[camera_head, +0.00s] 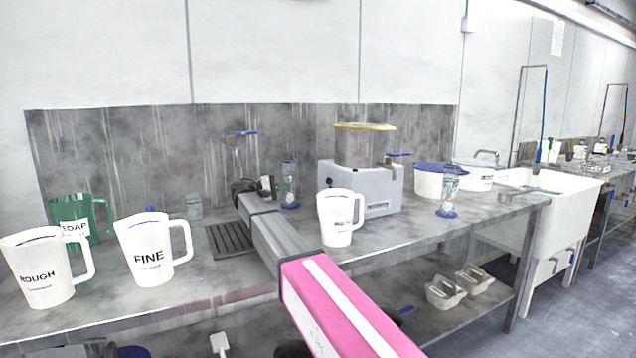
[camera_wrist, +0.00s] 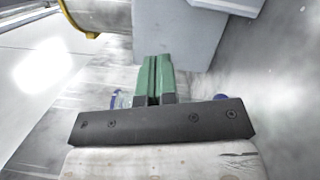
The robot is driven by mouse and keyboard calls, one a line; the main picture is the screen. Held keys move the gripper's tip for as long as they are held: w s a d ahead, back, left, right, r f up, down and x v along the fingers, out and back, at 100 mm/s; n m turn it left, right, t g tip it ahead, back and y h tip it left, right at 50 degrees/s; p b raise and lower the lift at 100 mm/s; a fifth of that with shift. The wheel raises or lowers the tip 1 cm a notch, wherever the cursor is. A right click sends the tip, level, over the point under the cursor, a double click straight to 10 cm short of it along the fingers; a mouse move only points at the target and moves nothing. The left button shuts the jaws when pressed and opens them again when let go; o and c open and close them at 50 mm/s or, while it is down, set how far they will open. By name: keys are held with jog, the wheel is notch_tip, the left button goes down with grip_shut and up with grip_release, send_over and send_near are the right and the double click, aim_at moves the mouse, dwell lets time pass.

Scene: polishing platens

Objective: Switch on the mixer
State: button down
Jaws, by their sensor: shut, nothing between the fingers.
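The mixer (camera_head: 382,187), a grey bench machine with a clear, yellow-rimmed drum, stands at the back of the bench in the head view. A white jug partly covers its front left. In the wrist view, its grey body (camera_wrist: 178,32) fills the top middle, with the yellow rim at upper left. My gripper (camera_head: 268,187) is left of the mixer in the head view, apart from it. In the wrist view my gripper (camera_wrist: 157,62) has its green fingers together and empty, pointing at the grey body.
A white jug (camera_head: 340,220) stands right of my arm. White jugs (camera_head: 152,250) and a green jug (camera_head: 80,218) stand at left. A clear blue-based cylinder (camera_head: 289,186) stands between my gripper and the mixer. White tubs (camera_head: 430,183) stand right of the mixer.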

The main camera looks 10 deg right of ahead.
aim_at(330, 186)
jog(key=shift+s+d+r, duration=0.2)
jog(key=shift+d+r, duration=0.05)
jog(key=shift+d, duration=1.9)
jog(key=shift+s+d+r, duration=0.25)
jog(key=shift+d, duration=1.95)
jog(key=shift+s+d+r, duration=0.2)
jog(key=shift+d+r, duration=0.05)
jog(key=shift+d, duration=1.9)
jog(key=shift+d+r+m, duration=0.15)
jog(key=shift+m, duration=0.15)
jog(key=shift+s, duration=0.1)
